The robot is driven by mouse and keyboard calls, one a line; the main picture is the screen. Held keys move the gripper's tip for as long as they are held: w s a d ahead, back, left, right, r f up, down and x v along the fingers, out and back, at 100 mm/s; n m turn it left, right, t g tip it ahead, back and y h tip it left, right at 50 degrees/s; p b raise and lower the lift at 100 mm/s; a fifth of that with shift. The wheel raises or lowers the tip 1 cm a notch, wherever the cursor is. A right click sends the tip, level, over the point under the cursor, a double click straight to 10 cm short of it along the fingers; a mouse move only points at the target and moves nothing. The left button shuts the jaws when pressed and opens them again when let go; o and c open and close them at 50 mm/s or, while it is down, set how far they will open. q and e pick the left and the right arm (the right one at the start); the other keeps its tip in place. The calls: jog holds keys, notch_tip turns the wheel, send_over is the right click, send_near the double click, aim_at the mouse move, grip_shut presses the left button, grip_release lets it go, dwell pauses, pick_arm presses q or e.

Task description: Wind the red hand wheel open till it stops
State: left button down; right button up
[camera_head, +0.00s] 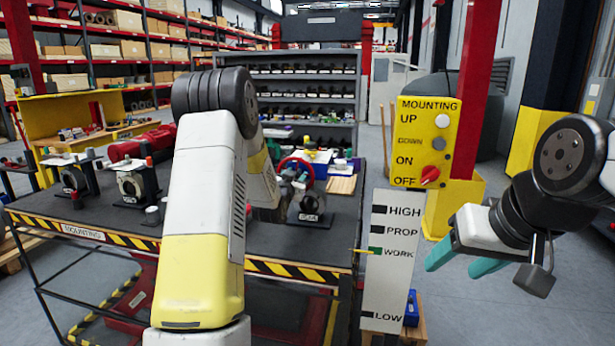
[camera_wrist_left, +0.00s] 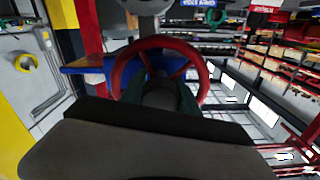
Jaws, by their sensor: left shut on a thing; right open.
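The red hand wheel (camera_head: 291,164) is on a valve unit at the right part of the dark bench, partly hidden by my left arm. It fills the middle of the left wrist view (camera_wrist_left: 197,60), with its rim and spokes showing. My left gripper (camera_wrist_left: 162,95) is shut on the wheel at its near side. Its dark green fingers show in front of the hub, and its exact grip is partly hidden by the gripper body. My right gripper (camera_head: 456,265) hangs open and empty at the right, apart from the bench.
A yellow MOUNTING panel (camera_head: 425,135) and a white level board (camera_head: 390,262) stand right of the bench (camera_head: 225,243). Other valve units (camera_head: 137,186) stand at the bench's left. Shelving (camera_head: 300,95) stands behind.

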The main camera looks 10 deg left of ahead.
pick_arm(q)
jog(key=n, duration=0.3)
jog(key=shift+f+n, duration=0.15)
jog(key=shift+n, duration=2.15)
jog(key=shift+n, duration=0.3)
jog(key=c, duration=1.2)
grip_release()
jog(key=shift+s, duration=0.1)
jog(key=s, duration=0.7)
jog(key=shift+s+a, duration=0.15)
jog(key=shift+s, duration=0.2)
